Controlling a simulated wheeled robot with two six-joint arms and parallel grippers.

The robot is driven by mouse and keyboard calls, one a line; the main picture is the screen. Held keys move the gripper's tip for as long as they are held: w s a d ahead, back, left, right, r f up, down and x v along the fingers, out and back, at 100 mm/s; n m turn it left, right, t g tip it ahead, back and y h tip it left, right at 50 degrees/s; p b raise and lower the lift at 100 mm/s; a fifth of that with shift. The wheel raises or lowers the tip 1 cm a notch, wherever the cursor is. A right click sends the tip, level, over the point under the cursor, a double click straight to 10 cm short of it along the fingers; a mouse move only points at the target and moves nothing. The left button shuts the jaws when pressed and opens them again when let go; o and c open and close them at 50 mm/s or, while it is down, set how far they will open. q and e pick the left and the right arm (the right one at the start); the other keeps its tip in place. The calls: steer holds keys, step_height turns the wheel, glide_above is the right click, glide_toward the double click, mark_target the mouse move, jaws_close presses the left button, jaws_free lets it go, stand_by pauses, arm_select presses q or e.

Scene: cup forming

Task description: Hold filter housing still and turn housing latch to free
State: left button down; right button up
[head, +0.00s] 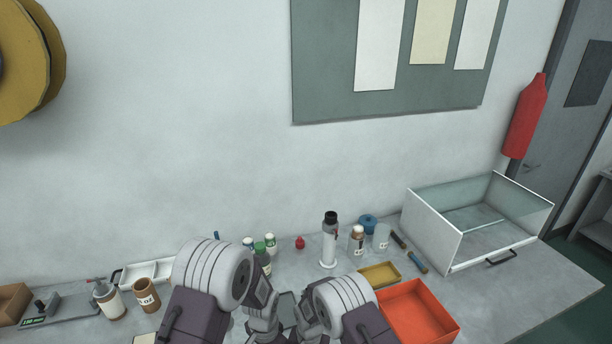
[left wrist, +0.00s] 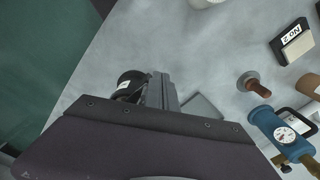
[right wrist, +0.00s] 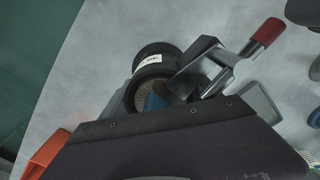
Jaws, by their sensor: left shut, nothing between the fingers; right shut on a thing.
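The filter housing (right wrist: 152,62) is a black round body with a white label, in the right wrist view. Its open face shows a pleated tan filter ring and a blue part (right wrist: 155,101). A grey metal latch lever with a red tip (right wrist: 266,31) reaches out to the upper right. My right gripper (right wrist: 180,88) is shut at the housing; the exact contact is hidden. In the left wrist view the housing (left wrist: 129,84) is partly hidden beside my left gripper (left wrist: 162,88), which is shut and empty. The head view shows both grippers close together, hiding most of the housing.
An orange tray (head: 418,312) and a yellow tray (head: 380,273) lie to the right. A glass-sided case (head: 432,228) is at far right.

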arm_select(q)
steer(key=shift+w+d, duration=0.15)
steer(key=shift+d, duration=0.2)
stand_by(0.6)
steer(key=shift+d, duration=0.1)
steer(key=s+d, duration=0.2)
steer(key=shift+s, duration=0.3)
stand_by(0.6)
steer(key=shift+w+d, duration=0.1)
stand_by(0.3)
